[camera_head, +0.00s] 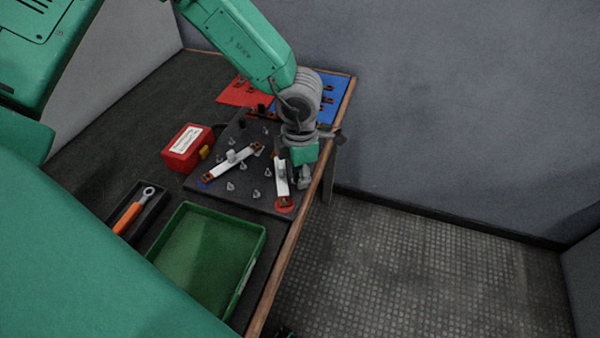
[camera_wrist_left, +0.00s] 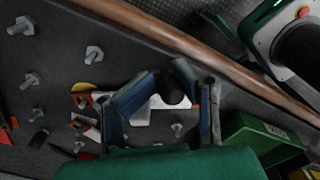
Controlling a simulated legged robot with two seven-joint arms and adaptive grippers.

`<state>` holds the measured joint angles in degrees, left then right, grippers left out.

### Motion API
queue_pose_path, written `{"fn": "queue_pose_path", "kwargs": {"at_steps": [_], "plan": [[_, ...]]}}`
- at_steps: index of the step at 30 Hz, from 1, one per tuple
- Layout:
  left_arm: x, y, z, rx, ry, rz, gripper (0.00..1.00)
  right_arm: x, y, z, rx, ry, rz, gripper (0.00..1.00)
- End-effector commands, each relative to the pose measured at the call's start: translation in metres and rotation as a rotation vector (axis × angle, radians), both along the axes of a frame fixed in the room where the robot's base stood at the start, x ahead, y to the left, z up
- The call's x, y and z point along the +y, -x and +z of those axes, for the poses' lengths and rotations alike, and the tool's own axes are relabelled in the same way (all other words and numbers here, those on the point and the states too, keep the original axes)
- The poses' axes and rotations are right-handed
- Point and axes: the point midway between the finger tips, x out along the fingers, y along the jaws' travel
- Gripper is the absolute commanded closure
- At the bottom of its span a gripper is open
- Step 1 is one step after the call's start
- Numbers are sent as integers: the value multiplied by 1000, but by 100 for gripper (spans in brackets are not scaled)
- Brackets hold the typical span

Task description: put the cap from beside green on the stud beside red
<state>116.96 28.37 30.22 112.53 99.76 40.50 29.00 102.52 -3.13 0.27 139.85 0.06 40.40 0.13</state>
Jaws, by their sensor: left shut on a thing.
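My left gripper (camera_head: 301,176) is over the right edge of the dark stud board (camera_head: 228,189). In the left wrist view its blue-grey fingers (camera_wrist_left: 168,82) are shut on a dark round cap (camera_wrist_left: 174,90), above a white bar (camera_wrist_left: 144,113). In the head view the cap is hidden by the gripper. A white bar (camera_head: 280,172) with copper ends lies just left of the gripper; a red disc (camera_head: 284,208) is at its near end. Another white bar (camera_head: 233,161) lies slanted, with blue at its near-left end. No green mark can be made out. My right gripper is not in view.
Several bare metal studs (camera_head: 230,187) stand on the board. A green tray (camera_head: 258,244), a red box (camera_head: 186,146) and a dark tray with an orange-handled wrench (camera_head: 129,217) are left and near. Red (camera_head: 233,95) and blue mats lie behind. The wooden table edge (camera_head: 297,231) is close right.

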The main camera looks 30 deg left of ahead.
Motion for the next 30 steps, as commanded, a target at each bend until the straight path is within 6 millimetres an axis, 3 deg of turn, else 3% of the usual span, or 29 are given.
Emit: {"fn": "queue_pose_path", "kwargs": {"at_steps": [12, 13, 15, 16, 26, 30], "plan": [[1, 5, -4, 12, -1, 0, 96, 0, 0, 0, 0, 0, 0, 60], [1, 5, -4, 12, -1, 0, 67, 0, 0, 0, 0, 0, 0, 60], [1, 5, -4, 12, -1, 0, 42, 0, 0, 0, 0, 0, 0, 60], [1, 5, -4, 11, -2, 0, 37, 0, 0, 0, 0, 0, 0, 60], [0, 2, 2, 1, 0, 0, 37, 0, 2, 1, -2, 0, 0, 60], [0, 0, 18, -2, 1, 1, 37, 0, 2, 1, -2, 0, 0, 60]]}}
